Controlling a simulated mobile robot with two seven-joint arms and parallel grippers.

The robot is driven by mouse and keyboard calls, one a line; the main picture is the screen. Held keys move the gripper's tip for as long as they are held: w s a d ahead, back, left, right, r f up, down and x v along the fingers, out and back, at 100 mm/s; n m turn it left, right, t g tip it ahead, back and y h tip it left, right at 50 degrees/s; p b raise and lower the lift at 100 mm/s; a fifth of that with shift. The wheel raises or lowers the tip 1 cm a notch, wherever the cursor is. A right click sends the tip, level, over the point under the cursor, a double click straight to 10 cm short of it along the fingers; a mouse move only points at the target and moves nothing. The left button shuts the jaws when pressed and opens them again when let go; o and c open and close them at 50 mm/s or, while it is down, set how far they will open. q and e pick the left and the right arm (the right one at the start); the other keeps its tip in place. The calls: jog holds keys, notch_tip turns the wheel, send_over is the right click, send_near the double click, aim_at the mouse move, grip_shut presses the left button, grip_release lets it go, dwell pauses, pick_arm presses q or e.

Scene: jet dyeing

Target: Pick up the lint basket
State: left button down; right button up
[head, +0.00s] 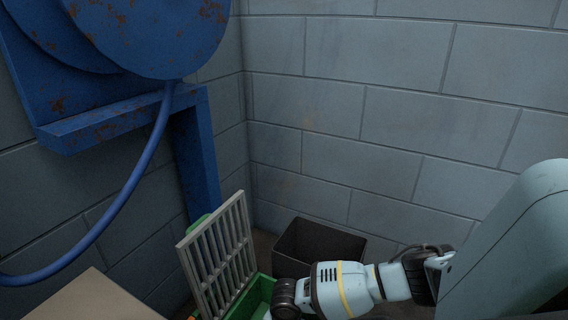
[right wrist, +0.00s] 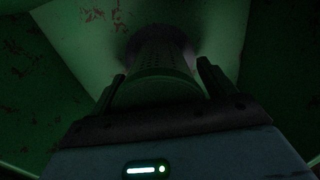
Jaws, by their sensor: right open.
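The lint basket (right wrist: 162,58) is a dark perforated cylinder in the right wrist view, in a dim green housing. My right gripper (right wrist: 160,80) is open, with one finger at each side of the near end of the basket. I cannot tell whether the fingers touch it. In the head view the green housing (head: 250,300) is at the bottom centre, and my right arm reaches down to it from the right. The right fingers and the basket are hidden there. My left gripper is in neither view.
A grey barred grate (head: 218,255) stands raised at the left of the green housing. A dark open bin (head: 318,243) is behind it by the wall. A blue rusted machine (head: 150,40) with a blue hose (head: 130,185) is at the left. A tan surface (head: 90,300) is at lower left.

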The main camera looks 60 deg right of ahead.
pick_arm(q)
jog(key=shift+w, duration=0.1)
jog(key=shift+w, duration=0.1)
pick_arm(e)
jog(key=c, duration=1.1)
